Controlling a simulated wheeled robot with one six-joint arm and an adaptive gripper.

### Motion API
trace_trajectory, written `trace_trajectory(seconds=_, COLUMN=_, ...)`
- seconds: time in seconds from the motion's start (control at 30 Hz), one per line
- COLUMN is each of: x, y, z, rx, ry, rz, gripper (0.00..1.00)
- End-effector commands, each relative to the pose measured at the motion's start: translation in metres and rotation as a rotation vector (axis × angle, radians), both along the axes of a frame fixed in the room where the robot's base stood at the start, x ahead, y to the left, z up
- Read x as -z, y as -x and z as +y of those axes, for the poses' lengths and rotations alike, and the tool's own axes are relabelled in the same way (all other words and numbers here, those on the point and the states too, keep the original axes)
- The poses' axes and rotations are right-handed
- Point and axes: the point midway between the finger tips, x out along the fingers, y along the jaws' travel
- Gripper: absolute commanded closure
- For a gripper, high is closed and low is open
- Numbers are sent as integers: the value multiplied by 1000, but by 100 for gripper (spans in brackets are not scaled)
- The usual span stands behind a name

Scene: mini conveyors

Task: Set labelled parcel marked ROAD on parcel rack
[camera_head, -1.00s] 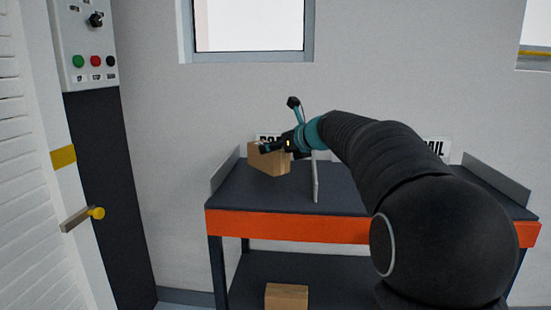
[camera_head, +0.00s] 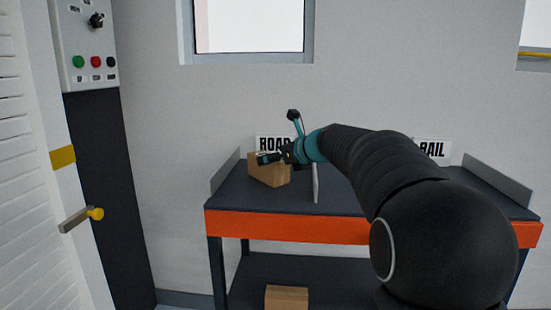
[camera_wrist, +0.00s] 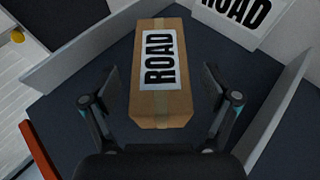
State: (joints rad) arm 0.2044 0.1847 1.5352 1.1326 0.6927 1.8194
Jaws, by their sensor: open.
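The cardboard parcel (camera_wrist: 160,100) carries a white label reading ROAD in the wrist view. It sits on the dark top of the parcel rack (camera_head: 225,190), in the left compartment, below the ROAD sign (camera_head: 273,143). The parcel also shows in the head view (camera_head: 268,172), partly covered by my gripper (camera_head: 270,158). In the wrist view my gripper (camera_wrist: 158,108) is open, with one finger on each side of the parcel and a visible gap on both sides. The sign shows there too (camera_wrist: 235,15).
A low divider (camera_head: 316,182) splits the rack top; the right compartment has a RAIL sign (camera_head: 432,149) and is mostly hidden by my arm. Another box (camera_head: 286,297) lies on the lower shelf.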

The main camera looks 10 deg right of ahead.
Motion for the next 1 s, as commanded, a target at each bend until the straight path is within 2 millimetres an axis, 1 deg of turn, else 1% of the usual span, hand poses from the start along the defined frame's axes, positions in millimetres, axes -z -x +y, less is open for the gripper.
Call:
trace_trajectory(seconds=0.17, x=-5, y=3, z=-2, rx=1, ry=0, rz=-1, gripper=13)
trace_trajectory(seconds=0.27, x=-10, y=13, z=-8, rx=3, ry=0, rz=-2, gripper=13)
trace_trajectory(seconds=0.5, x=-28, y=53, z=-28, rx=4, ry=0, rz=-2, gripper=13)
trace_trajectory(seconds=0.7, x=-41, y=81, z=-42, rx=2, ry=0, rz=-1, gripper=13)
trace_trajectory(seconds=0.83, x=-46, y=92, z=-48, rx=1, ry=0, rz=-1, gripper=13)
trace_trajectory(seconds=1.0, x=-49, y=99, z=-50, rx=0, ry=0, rz=0, gripper=13)
